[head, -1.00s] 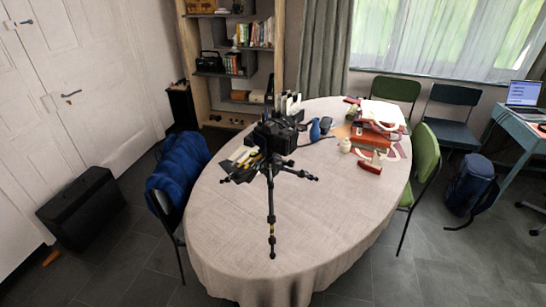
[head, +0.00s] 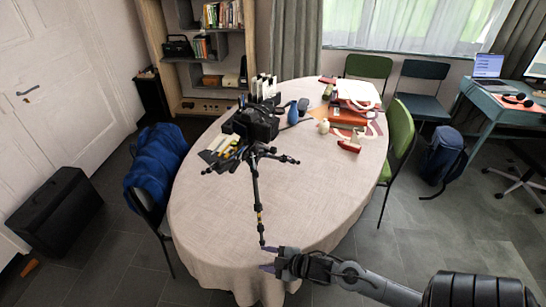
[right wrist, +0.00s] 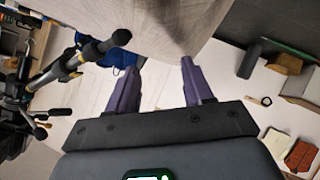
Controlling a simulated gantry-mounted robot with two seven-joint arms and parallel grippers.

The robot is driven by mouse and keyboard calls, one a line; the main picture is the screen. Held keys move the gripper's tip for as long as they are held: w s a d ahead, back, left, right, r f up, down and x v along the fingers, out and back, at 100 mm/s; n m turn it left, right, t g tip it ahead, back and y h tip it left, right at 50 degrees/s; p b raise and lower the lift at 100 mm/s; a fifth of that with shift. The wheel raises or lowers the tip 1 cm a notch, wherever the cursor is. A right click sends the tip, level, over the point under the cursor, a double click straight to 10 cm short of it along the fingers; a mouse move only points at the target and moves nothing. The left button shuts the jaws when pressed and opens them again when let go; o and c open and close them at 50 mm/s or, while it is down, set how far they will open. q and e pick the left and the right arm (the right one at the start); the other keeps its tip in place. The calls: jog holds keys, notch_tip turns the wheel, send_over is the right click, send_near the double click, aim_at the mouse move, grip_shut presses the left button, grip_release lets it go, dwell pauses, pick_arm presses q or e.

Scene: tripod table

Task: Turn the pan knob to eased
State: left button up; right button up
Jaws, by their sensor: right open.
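A black tripod (head: 256,185) with a camera (head: 257,122) on its head stands on the oval table (head: 310,205). One long leg or bar points toward me, ending near the table's front edge. The pan knob is too small to make out. My right gripper (head: 267,258) is open and empty at the near end of that bar; I cannot tell whether they touch. In the right wrist view, the two purple fingers (right wrist: 160,66) are apart with nothing between them. Part of the tripod (right wrist: 72,64) shows to their left. My left gripper is not in view.
Red and white items (head: 352,112) and a blue blower (head: 292,114) crowd the table's far side. The table's near right is clear.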

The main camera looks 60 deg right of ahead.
jog(key=d+r+n, duration=0.1)
jog(key=d, duration=0.3)
jog(key=w+d+r+n+t+p, duration=0.1)
jog(key=d+r, duration=0.1)
jog(key=d, duration=0.3)
jog(key=d+r+n, duration=0.1)
jog(key=d, duration=0.3)
jog(key=shift+w+d+r+p, duration=0.2)
jog(key=shift+d+r+p, duration=0.1)
jog(key=shift+r, duration=0.1)
jog(key=d+r+n, duration=0.1)
jog(key=d+r, duration=0.3)
jog(key=d, duration=0.2)
jog(key=n+t+p, duration=0.1)
jog(key=n+p, duration=0.2)
send_near(265, 151)
jog(key=b+x, duration=0.5)
jog(key=x, duration=0.2)
jog(key=shift+w+d+f, duration=0.15)
jog(key=shift+d+f, duration=0.05)
jog(key=shift+d, duration=0.45)
grip_shut()
